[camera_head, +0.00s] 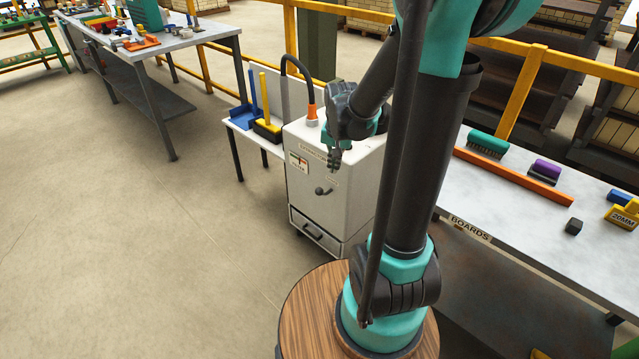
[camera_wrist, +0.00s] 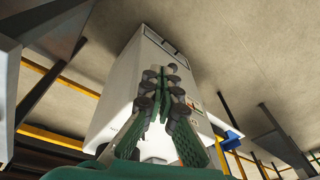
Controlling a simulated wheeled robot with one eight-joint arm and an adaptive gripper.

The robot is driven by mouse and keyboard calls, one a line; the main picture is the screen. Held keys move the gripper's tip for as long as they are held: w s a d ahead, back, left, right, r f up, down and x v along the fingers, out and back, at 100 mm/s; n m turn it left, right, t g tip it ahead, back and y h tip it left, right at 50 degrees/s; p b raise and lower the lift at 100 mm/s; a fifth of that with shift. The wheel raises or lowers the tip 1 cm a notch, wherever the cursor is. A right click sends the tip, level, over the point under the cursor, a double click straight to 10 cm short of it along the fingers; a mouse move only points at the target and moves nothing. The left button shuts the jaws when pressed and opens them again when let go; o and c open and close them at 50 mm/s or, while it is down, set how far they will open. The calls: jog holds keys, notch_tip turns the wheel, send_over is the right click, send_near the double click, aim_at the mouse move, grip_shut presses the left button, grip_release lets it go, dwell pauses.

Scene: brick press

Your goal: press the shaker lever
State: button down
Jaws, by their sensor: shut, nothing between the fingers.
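A white extraction cabinet (camera_head: 305,190) stands in the middle of the head view. A small dark lever (camera_head: 323,191) with a round knob sticks out from its front, under a small label. My gripper (camera_head: 334,168) is shut and empty, pointing down just above the lever, seemingly in front of the cabinet face. I see a small gap between fingertips and lever in the picture; the true depth is unclear. In the wrist view the closed fingers (camera_wrist: 165,75) lie over the white cabinet (camera_wrist: 120,85), and I cannot make out the lever there.
A white side table (camera_head: 242,122) with blue and yellow tools stands behind. The boards table (camera_head: 500,215) is at right. Open floor lies left.

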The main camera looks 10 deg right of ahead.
jog(key=w+f+m+g, duration=0.1)
jog(key=w+f+m, duration=0.15)
jog(key=w, duration=0.55)
jog(key=m+g, duration=0.1)
jog(key=m, duration=0.2)
send_over(320, 188)
notch_tip(320, 188, down, 4)
jog(key=shift+s+a, duration=0.1)
jog(key=shift+f, duration=0.1)
notch_tip(320, 188, down, 14)
jog(key=shift+r, duration=0.1)
